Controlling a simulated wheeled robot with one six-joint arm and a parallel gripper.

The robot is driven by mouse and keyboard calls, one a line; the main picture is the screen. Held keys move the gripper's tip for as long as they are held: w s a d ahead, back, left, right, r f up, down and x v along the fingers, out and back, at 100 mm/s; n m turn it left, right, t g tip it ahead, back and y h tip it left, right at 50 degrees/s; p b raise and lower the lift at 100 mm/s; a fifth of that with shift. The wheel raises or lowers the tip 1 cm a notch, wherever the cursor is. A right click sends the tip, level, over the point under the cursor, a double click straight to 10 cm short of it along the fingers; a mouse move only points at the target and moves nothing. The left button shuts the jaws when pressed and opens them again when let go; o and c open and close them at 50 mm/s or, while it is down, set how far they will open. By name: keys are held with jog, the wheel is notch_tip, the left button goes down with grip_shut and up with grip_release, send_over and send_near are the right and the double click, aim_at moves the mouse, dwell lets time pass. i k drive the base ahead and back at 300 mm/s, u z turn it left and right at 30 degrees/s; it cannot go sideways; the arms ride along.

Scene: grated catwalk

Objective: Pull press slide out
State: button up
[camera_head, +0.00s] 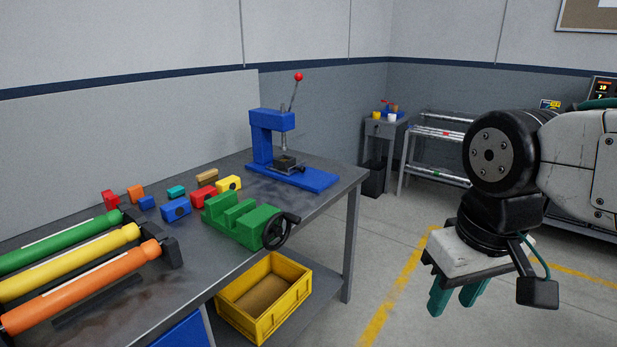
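A blue press (272,133) with a red-knobbed lever stands at the far right end of the grey workbench. Its slide (284,162), a small dark block or plate, sits low under the ram on the blue base; how far in it sits is hard to tell. My gripper (455,300) hangs over the floor at the right of the view, well apart from the press and the bench. Its two teal fingers point down with a narrow gap between them, and nothing shows in it. The fingertips are small and seen at an angle.
A green vise (238,217) with a black handwheel stands on the bench in front of the press. Several coloured blocks (176,208) and three rollers (70,265) lie to the left. A yellow crate (290,318) sits on the lower shelf. Floor between bench and gripper is clear.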

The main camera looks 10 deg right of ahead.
aim_at(289, 164)
jog(key=u, duration=0.2)
jog(key=i, duration=1.4)
jog(key=z, duration=0.35)
